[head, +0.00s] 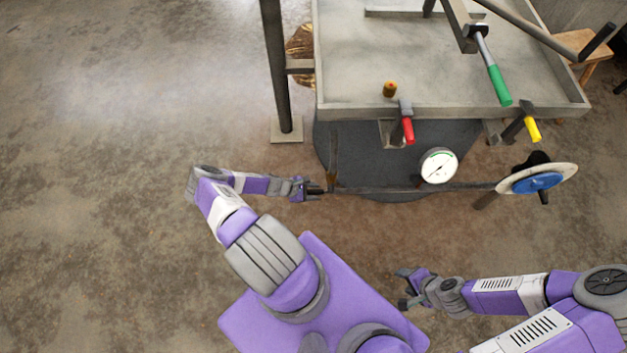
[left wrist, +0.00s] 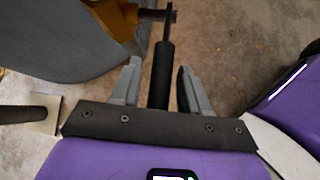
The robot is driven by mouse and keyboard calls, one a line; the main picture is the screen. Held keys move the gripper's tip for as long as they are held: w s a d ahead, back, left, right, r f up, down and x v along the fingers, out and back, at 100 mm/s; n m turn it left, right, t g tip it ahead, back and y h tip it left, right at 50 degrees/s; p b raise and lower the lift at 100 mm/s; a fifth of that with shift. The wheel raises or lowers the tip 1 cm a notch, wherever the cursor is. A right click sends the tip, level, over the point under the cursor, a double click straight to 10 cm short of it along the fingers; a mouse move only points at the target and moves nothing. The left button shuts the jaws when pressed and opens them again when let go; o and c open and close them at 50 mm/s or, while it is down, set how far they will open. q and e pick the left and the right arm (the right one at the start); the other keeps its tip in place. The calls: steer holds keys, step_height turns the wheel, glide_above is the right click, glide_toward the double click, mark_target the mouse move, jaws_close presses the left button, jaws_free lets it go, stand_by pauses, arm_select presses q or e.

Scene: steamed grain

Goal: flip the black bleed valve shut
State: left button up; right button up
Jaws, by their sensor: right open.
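The black bleed valve lever (left wrist: 162,75) shows in the left wrist view as a dark grip on a thin stem, beside a brass-coloured fitting (left wrist: 115,22). My left gripper (left wrist: 158,85) has a finger on each side of the grip, with small gaps, so it looks open around it. In the head view my left gripper (head: 314,190) is at the left end of a dark horizontal pipe (head: 390,190), below the tank; its fingertips and the lever are hard to tell apart there. My right gripper (head: 404,288) is open and empty, low and apart from the equipment.
A grey tray-like table (head: 440,75) stands above a dark drum (head: 345,150). Red (head: 408,130), yellow (head: 533,130) and green (head: 499,86) handles, a dial gauge (head: 438,166) and a blue-centred wheel (head: 538,181) are to the right. A dark post (head: 277,70) stands left. Floor at left is clear.

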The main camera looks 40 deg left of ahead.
arm_select(q)
steer(key=p+v, duration=0.2)
steer(key=v, duration=0.5)
steer(key=shift+s+r, duration=0.15)
steer(key=shift+a, duration=0.1)
stand_by(0.6)
